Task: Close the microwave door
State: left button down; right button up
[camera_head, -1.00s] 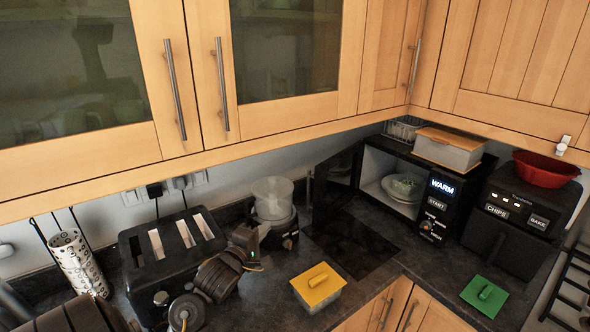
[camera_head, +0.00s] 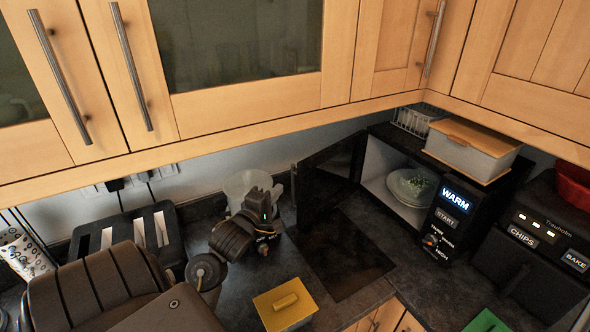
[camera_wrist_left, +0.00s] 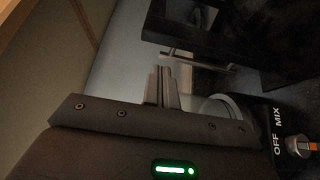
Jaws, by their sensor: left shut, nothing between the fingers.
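The black microwave (camera_head: 447,210) stands in the counter's back corner, its lit panel reading WARM. Its dark door (camera_head: 325,175) is swung wide open to the left, baring the pale inside with a bowl and plate (camera_head: 411,184). My left gripper (camera_head: 268,198) is left of the door, in front of the clear mixer bowl, apart from the door in the head view. In the left wrist view its fingers (camera_wrist_left: 161,86) are together and empty. The door (camera_wrist_left: 235,30) with its bar handle (camera_wrist_left: 198,59) shows beyond them. My right gripper is not in view.
A mixer with a clear bowl (camera_head: 243,184) stands behind my left gripper. A black toaster (camera_head: 155,226) is to the left. A yellow-lidded box (camera_head: 284,304) sits in front. Wooden wall cabinets (camera_head: 250,112) hang above. Dark counter is clear between box and microwave.

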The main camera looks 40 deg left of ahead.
pick_arm(q)
jog(key=p+x, duration=0.3)
jog(key=x, duration=0.6)
jog(key=shift+w+a, duration=0.2)
jog(key=shift+a, duration=0.25)
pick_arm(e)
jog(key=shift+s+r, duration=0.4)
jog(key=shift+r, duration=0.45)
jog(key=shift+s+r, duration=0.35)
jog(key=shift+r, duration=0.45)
